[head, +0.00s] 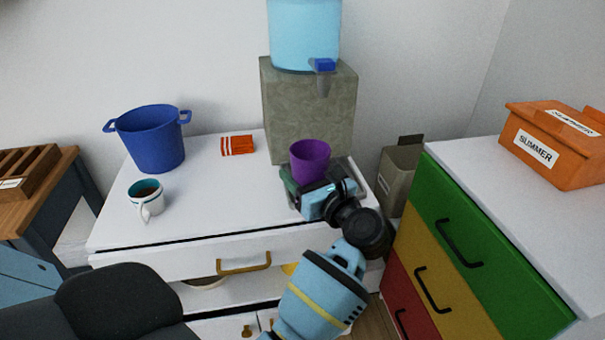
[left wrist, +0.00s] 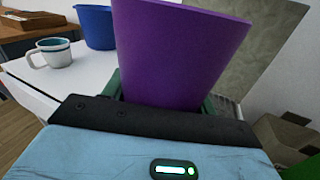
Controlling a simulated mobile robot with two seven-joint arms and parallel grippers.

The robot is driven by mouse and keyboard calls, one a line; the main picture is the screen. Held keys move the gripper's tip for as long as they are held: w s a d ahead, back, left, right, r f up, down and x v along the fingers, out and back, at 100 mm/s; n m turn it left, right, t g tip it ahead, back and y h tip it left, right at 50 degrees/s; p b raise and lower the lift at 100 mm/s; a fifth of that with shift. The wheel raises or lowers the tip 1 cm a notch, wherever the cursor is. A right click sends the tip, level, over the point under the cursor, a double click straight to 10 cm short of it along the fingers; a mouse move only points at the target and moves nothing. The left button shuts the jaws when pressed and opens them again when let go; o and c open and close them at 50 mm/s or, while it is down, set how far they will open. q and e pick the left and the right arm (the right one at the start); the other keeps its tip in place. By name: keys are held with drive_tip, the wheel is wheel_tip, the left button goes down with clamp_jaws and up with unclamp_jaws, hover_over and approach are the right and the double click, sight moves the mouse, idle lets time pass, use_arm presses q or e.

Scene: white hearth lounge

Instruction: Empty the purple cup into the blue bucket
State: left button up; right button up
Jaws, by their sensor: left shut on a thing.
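The purple cup (head: 310,162) is upright at the right of the white cabinet top, in front of the stone-like block. My left gripper (head: 318,186) is shut on the cup from the front. The cup (left wrist: 178,55) fills the middle of the left wrist view; the gripper hides its lower part. I cannot tell whether its base touches the surface, and its contents do not show. The blue bucket (head: 152,142), with two side handles, stands upright at the back left of the cabinet top. It also shows in the left wrist view (left wrist: 96,28). My right gripper is not in view.
A white-and-teal mug (head: 148,196) with dark contents stands in front of the bucket. An orange striped packet (head: 237,145) lies between bucket and block. A light-blue dispenser (head: 305,35) with a tap sits on the block (head: 285,115). The middle of the cabinet top (head: 225,195) is clear.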

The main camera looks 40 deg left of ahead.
use_arm(q)
drive_tip(key=shift+a, duration=0.1)
drive_tip(key=shift+s+a+f+m+t+h, duration=0.15)
drive_tip(key=shift+a+m+t+h, duration=0.15)
drive_tip(key=shift+t, duration=0.2)
drive_tip(key=shift+s+a+r+m+t+h, duration=0.1)
drive_tip(key=shift+a+m+t, duration=0.1)
drive_tip(key=shift+m+t, duration=0.25)
drive_tip(key=shift+s+a+m+t+h, duration=0.1)
drive_tip(key=shift+s+m+t+h, duration=0.15)
drive_tip(key=shift+m+t+h, duration=0.5)
drive_tip(key=s+d+f+m+t+h, duration=0.2)
drive_tip(key=s+d+m+t+h, duration=0.6)
drive_tip(key=d+h, duration=0.5)
drive_tip(key=s+m+h, duration=0.1)
drive_tip(key=s+m, duration=0.1)
drive_tip(key=m, duration=0.1)
drive_tip(key=shift+d+f+t+h, duration=0.15)
drive_tip(key=shift+d+t+h, duration=0.1)
drive_tip(key=shift+t+h, duration=0.15)
